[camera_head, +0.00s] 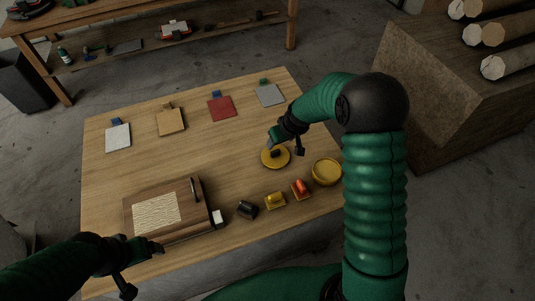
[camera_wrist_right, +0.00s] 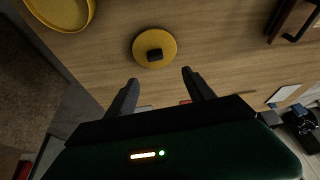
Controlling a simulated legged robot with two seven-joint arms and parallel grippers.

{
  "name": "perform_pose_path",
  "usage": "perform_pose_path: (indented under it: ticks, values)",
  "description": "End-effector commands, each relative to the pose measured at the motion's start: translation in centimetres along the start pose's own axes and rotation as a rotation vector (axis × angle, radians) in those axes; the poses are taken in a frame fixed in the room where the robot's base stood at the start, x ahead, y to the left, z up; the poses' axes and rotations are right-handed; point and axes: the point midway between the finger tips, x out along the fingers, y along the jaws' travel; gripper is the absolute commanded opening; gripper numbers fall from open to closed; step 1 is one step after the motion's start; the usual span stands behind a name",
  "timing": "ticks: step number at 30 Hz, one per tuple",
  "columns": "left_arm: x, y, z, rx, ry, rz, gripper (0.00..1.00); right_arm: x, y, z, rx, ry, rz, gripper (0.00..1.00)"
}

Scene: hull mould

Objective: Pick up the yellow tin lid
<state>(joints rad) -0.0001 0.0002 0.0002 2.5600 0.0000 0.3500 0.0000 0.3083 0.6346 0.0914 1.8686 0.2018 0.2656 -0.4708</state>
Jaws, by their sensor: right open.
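The yellow tin lid (camera_head: 275,157) is a flat round disc with a dark knob, lying on the wooden table (camera_head: 160,165). It also shows in the right wrist view (camera_wrist_right: 143,42), just beyond my fingertips. My right gripper (camera_wrist_right: 160,78) is open and empty, its two dark fingers apart and pointing toward the lid without holding it. In the head view my right gripper (camera_head: 284,147) is over the lid's far edge. My left gripper (camera_head: 143,268) is at the table's front left edge; its jaw state is unclear.
A yellow round tin (camera_head: 326,173) stands right of the lid. Black, yellow and red small blocks (camera_head: 275,200) sit in front of it. A brown board (camera_head: 133,205) lies at left front. Coloured squares (camera_head: 221,108) line the back. The table's middle is clear.

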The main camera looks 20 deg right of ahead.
Motion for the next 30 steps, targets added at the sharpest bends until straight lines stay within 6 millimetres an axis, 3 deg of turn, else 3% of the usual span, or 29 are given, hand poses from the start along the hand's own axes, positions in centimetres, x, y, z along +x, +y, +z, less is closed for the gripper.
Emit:
perform_pose_path:
  ticks: [6, 14, 20, 29, 30]
  values:
    - [-0.2, 0.0, 0.0, 0.000, 0.000, 0.000, 0.85, 5.9, 0.2, 0.2, 0.001, -0.004, -0.003, 0.62]
    - [-0.4, 0.0, -0.1, 0.000, 0.000, 0.000, 0.85, 9.1, 0.4, 0.3, 0.002, -0.003, -0.002, 0.62]
    - [-0.9, 0.0, -0.2, 0.000, 0.000, 0.000, 0.85, 12.7, 0.9, 0.5, 0.001, -0.002, -0.002, 0.62]
    - [-0.9, 0.0, -0.2, 0.000, 0.000, 0.000, 0.85, 13.6, 1.0, 0.5, 0.001, 0.000, -0.001, 0.62]
    - [-0.9, 0.0, -0.2, 0.000, 0.000, 0.000, 0.85, 13.6, 1.0, 0.5, 0.001, 0.000, -0.001, 0.57]
